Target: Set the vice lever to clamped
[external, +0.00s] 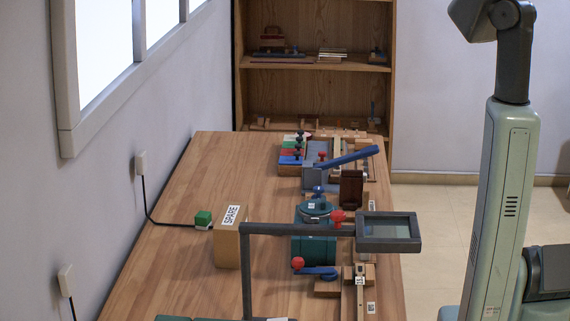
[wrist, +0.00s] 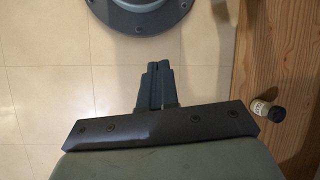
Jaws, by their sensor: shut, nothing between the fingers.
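My gripper (wrist: 155,72) shows in the wrist view with its two dark fingers together and nothing between them. It hangs over bare floor, away from the bench; its fingers are outside the external view. On the bench, a long blue lever (external: 350,157) slopes up to the right from a grey block (external: 314,178). A shorter blue lever (external: 320,272) with a red ball knob (external: 298,263) lies nearly flat nearer the camera. Teal bodies (external: 313,249) stand between them, partly hidden by a dark bar. I cannot tell for certain which lever belongs to the vice.
A dark post with a framed panel (external: 388,230) reaches across the bench. A small jar (wrist: 265,110) is near the bench edge (wrist: 240,60). Bench space at far left is clear.

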